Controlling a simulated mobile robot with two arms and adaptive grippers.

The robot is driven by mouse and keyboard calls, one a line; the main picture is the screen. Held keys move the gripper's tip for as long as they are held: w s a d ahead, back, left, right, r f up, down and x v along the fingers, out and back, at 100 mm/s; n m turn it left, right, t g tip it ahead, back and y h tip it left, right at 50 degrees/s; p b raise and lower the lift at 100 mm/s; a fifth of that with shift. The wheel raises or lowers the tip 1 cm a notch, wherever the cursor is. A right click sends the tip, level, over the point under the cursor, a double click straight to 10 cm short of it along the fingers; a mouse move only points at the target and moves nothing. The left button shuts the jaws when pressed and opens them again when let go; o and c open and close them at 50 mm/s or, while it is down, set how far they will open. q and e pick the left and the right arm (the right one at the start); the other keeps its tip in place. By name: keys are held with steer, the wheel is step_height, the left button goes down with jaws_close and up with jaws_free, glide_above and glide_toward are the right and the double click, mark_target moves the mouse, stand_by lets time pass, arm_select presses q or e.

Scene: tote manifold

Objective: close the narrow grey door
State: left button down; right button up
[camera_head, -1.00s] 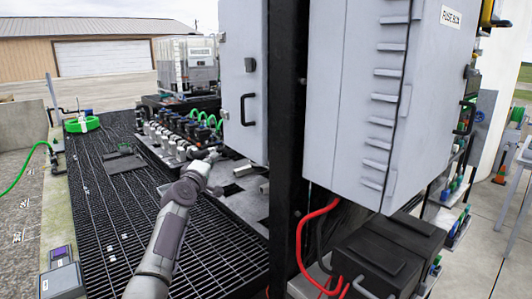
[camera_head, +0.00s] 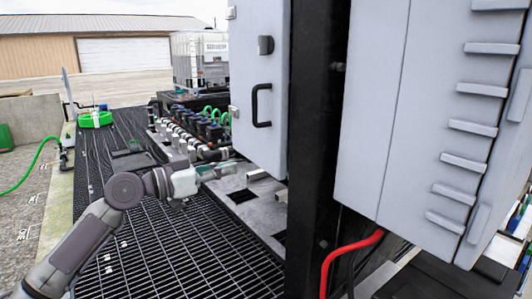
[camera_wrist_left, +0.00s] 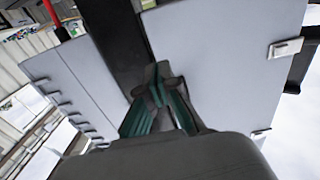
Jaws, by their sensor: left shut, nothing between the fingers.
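A narrow grey door (camera_head: 258,75) with a black handle (camera_head: 262,105) and a small dark lock stands left of a black post (camera_head: 318,150) in the head view. Small metal catches sit on its left edge. Its broad face is turned towards me; I cannot tell how far it stands open. My left gripper (camera_head: 232,168) is just below and left of the door's lower edge, with its fingers together and empty. In the left wrist view the shut fingers (camera_wrist_left: 160,85) overlap the post and the grey door panel (camera_wrist_left: 215,60); contact is unclear. My right gripper is not in view.
A larger grey cabinet (camera_head: 375,110) with several hinge-like tabs stands right of the post. A red cable (camera_head: 345,258) bends below it. Valves with green hoses (camera_head: 205,128) line the deck behind my gripper. Black grating (camera_head: 210,255) lies open below the arm.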

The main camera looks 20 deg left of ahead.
mark_target(275, 157)
arm_select(q)
steer(key=p+x, duration=0.5)
steer(key=x, duration=0.5)
steer(key=shift+w, duration=0.15)
steer(key=shift+w+f, duration=0.1)
steer(key=shift+w, duration=0.1)
steer(key=shift+w+d+b, duration=0.15)
steer(key=shift+d+b, duration=0.1)
steer(key=shift+b, duration=0.2)
steer(key=shift+b+x, duration=0.6)
steer(key=shift+x, duration=0.3)
